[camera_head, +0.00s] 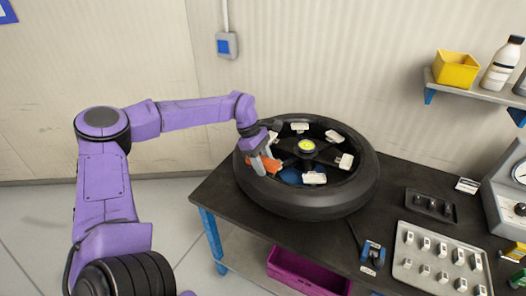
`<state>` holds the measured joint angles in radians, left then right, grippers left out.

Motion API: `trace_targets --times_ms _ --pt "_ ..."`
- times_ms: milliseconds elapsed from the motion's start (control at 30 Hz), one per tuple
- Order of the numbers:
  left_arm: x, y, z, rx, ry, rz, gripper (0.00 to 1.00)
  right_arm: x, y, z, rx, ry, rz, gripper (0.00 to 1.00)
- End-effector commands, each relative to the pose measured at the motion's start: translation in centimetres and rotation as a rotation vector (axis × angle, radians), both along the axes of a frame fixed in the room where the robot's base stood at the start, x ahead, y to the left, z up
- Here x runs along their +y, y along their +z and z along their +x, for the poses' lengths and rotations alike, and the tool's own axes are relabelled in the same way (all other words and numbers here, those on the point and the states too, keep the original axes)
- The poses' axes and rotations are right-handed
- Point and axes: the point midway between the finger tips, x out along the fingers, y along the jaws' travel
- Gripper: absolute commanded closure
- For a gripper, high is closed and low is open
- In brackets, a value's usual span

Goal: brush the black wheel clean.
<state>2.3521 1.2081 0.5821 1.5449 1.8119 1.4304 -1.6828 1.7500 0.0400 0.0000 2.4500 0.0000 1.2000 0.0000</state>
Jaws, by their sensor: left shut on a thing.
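The black wheel (310,205) lies flat on the dark bench, with a hub with a yellow-green cap at its centre and several pale block-like pieces around its inside. My left gripper (266,162) is at the wheel's left inner rim, pointing down, and is shut on an orange thing (271,165), which looks like the brush handle. The brush's bristles are hidden or too small to tell, so I cannot tell whether they touch the wheel. My right gripper is out of view.
The bench (398,180) bears a metal tray (440,262) of small parts, a small dark tray (430,205) and a blue-and-black device (373,256) right of the wheel. A gauge box (508,195) stands far right. A wall shelf (478,90) holds a yellow bin (456,69) and white bottle (501,65).

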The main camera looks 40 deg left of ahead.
Motion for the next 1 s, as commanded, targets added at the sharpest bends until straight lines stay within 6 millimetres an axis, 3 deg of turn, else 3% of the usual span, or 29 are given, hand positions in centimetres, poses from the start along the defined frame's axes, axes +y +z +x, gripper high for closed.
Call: trace_targets --times_ms 100,300,1000 --pt "-0.1 1.5 0.1 -0.003 -0.001 0.001 1.0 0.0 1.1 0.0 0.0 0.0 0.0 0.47" --pt "-0.1 2.7 0.1 -0.002 -0.002 0.0 1.0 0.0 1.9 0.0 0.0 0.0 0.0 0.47" --pt "-0.1 2.7 0.1 -0.002 -0.002 0.0 1.0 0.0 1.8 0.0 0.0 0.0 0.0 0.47"
